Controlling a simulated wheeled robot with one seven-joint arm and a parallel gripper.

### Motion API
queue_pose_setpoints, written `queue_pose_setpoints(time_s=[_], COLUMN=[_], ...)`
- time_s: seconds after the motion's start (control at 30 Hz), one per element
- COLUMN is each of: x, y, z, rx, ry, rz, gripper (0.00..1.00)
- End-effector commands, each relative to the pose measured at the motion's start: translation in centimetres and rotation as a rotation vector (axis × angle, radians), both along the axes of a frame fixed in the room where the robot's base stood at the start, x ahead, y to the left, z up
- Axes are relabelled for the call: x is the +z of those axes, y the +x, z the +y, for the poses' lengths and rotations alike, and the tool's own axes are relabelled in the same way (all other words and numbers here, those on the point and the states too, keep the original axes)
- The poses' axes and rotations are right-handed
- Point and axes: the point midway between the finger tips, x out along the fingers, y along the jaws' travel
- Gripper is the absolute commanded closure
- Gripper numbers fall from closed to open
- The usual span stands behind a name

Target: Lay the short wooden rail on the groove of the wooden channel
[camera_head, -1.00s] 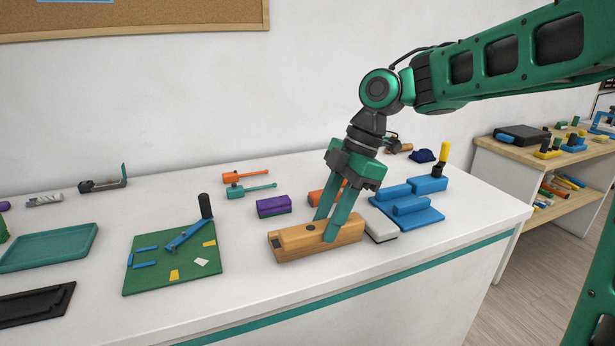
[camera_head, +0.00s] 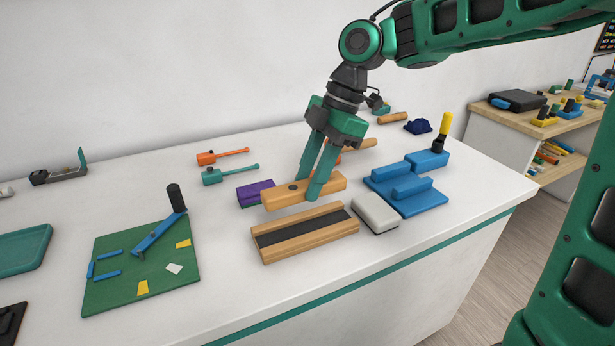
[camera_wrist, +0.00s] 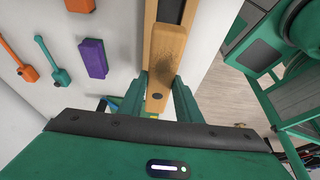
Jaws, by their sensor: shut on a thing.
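The short wooden rail (camera_head: 330,187) is a light-wood bar with a dark round spot on top. My gripper (camera_head: 308,188) is shut on it and holds it above and behind the wooden channel (camera_head: 306,245) in the head view. The channel lies on the white table, its dark groove (camera_head: 300,226) open and empty. In the wrist view the rail (camera_wrist: 164,62) lies between my fingers (camera_wrist: 162,92). Part of the channel (camera_wrist: 190,14) and its groove show beyond the rail. The rail hides the rest.
A purple block (camera_head: 255,193) stands left of the rail. A white-grey block (camera_head: 375,213) is right of the channel, beside a blue stepped fixture (camera_head: 425,203). A green board (camera_head: 110,255) with blue pieces lies left. The table in front of the channel is clear.

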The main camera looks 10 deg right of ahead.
Motion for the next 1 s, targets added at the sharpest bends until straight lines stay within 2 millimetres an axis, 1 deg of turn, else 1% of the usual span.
queue_pose_setpoints(time_s=[0.03, 0.17, 0.7, 0.83, 1.0], x=[0.0, -0.9, -6.3, -7.1, -7.7], y=[0.1, 0.0, 0.0, 0.0, 0.0], z=[-0.2, -0.1, -0.1, -0.1, -0.1], rx=[-0.001, 0.002, 0.0, 0.0, 0.001], ry=[0.0, 0.002, 0.0, 0.001, 0.0], rz=[-0.001, 0.002, 0.002, 0.0, 0.0], gripper=[0.98, 0.98, 0.98, 0.98, 0.98])
